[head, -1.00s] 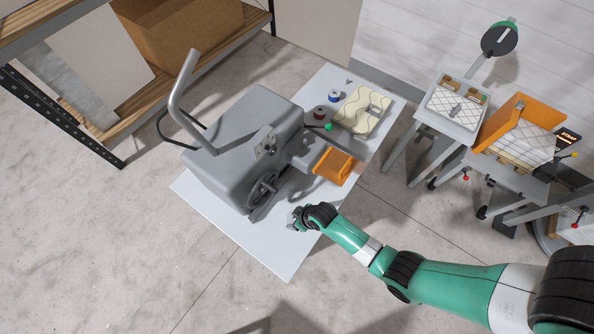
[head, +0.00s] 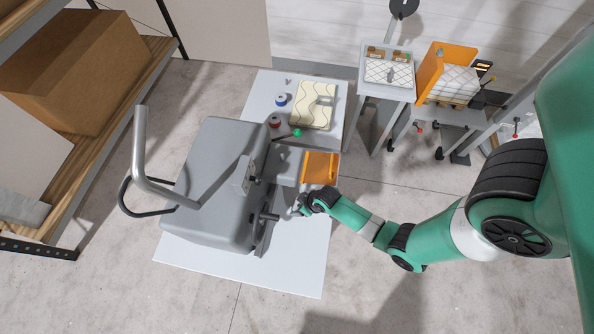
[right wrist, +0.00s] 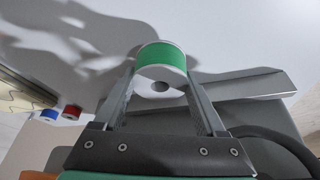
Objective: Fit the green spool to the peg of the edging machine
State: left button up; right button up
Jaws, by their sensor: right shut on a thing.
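The green spool (right wrist: 162,55), a green band with pale ends, is between the fingers of my right gripper (right wrist: 161,80) in the right wrist view. A dark round hole or recess shows at its near end. In the head view my right gripper (head: 299,206) is beside the grey edging machine (head: 215,180), shut; the spool cannot be made out there. A short dark peg (head: 269,217) sticks out of the machine's right side, to the left of the gripper with a gap between. My left gripper is not in view.
The machine stands on a pale board (head: 300,260). A red spool (head: 274,121), a blue spool (head: 281,99) and a cream patterned piece (head: 313,104) lie farther back. The board's front right is clear.

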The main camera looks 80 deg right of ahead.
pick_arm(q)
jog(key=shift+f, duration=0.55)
pick_arm(e)
jog(key=shift+f, duration=1.45)
jog(key=shift+f, duration=0.1)
jog(key=shift+f, duration=0.15)
jog(key=o, duration=1.5)
jog(key=shift+c, duration=0.2)
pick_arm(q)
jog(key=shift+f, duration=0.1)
